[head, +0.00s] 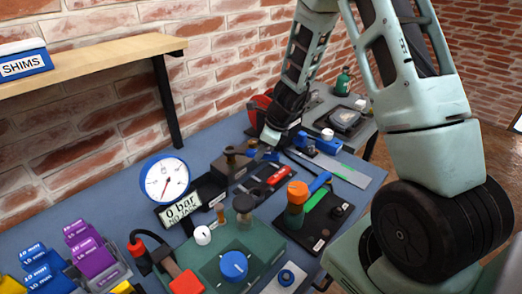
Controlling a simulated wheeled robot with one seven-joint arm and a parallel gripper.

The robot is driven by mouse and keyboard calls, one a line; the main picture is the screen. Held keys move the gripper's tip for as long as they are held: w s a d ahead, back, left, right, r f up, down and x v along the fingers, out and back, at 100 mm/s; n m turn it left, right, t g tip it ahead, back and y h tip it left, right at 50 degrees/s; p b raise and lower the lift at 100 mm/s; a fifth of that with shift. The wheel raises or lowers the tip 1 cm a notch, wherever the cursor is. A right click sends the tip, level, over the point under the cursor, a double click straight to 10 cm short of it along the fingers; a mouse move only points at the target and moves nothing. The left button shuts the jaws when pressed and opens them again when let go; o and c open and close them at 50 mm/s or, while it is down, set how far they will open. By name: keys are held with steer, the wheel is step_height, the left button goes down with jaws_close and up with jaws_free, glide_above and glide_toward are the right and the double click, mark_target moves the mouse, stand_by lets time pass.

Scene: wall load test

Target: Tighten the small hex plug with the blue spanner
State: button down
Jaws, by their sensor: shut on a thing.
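My gripper (271,143) is at the end of the forearm that comes down at upper centre, low over the back of the bench. It is shut on a small blue piece (269,156), which looks like the blue spanner; its far end and most of its length are hard to make out. Just left of it stands a dark block (231,168) with brownish plug-like fittings (230,152) on top. I cannot tell which is the small hex plug, or whether the spanner sits around it.
A gauge (164,180) with a "0 bar NO JACK" sign (181,209) stands left of the block. In front is a green unit (250,262) with a blue knob (233,265). A shelf (90,64) overhangs the left.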

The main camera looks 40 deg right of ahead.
steer(key=shift+f+b, duration=1.25)
steer(key=shift+f, duration=0.15)
stand_by(1.0)
steer(key=shift+a, duration=0.15)
stand_by(0.4)
